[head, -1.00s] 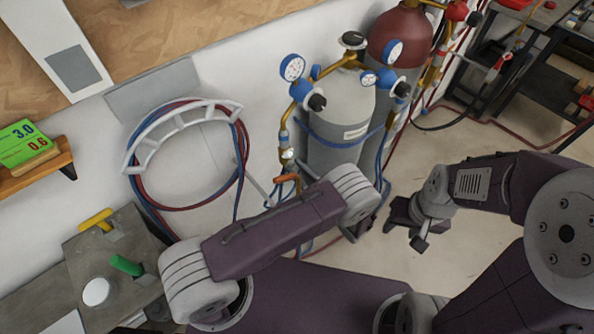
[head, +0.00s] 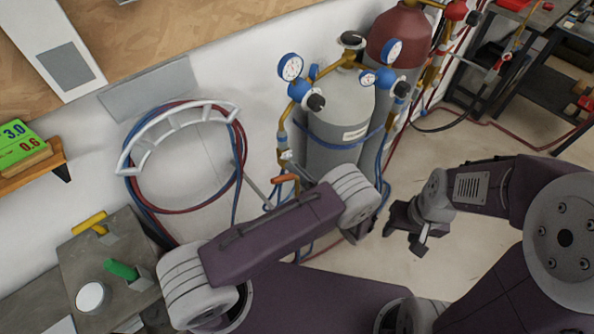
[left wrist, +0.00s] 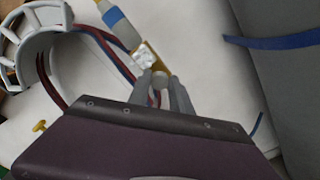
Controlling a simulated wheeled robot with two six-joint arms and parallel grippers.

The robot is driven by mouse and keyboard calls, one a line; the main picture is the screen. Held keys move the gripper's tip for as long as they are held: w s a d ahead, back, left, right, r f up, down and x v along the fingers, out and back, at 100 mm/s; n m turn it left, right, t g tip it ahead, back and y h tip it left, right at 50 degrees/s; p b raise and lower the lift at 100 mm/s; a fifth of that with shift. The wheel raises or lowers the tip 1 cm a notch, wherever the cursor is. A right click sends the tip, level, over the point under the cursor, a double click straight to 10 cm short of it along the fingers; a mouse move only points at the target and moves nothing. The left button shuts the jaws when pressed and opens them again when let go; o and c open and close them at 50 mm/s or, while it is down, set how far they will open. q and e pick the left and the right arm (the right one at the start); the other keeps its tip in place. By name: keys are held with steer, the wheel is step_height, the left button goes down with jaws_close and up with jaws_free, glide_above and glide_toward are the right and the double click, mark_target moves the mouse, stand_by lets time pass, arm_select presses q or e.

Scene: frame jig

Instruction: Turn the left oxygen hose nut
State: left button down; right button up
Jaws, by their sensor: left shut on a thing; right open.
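The left oxygen regulator, with blue-rimmed gauges (head: 291,67), sits on the grey cylinder (head: 340,115). Below its left outlet hangs a brass and silver fitting (head: 286,155). In the left wrist view, a blue sleeve (left wrist: 117,22), a bright silver piece (left wrist: 144,56) and a brass part lead down to my left gripper (left wrist: 162,88). Its two fingers are closed around a small grey round piece, apparently the hose nut. In the head view my left forearm hides most of this gripper.
A dark red cylinder (head: 398,38) stands behind the grey one. Red and blue hoses hang coiled on a white wall rack (head: 180,122). A grey bench (head: 75,260) is at lower left and a dark shelf at upper right. The floor right of the cylinders is open.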

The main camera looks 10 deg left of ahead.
arm_select(q)
steer(key=shift+a+m, duration=0.15)
steer(key=shift+m, duration=3.95)
steer(key=c, duration=1.5)
jaws_free()
steer(key=o, duration=0.3)
steer(key=shift+a, duration=0.1)
steer(key=shift+o, duration=0.2)
steer(key=shift+w+f, duration=0.1)
steer(key=shift+f, duration=0.05)
arm_select(e)
steer(key=shift+w+a, duration=0.1)
steer(key=shift+a, duration=0.15)
steer(key=shift+d, duration=0.1)
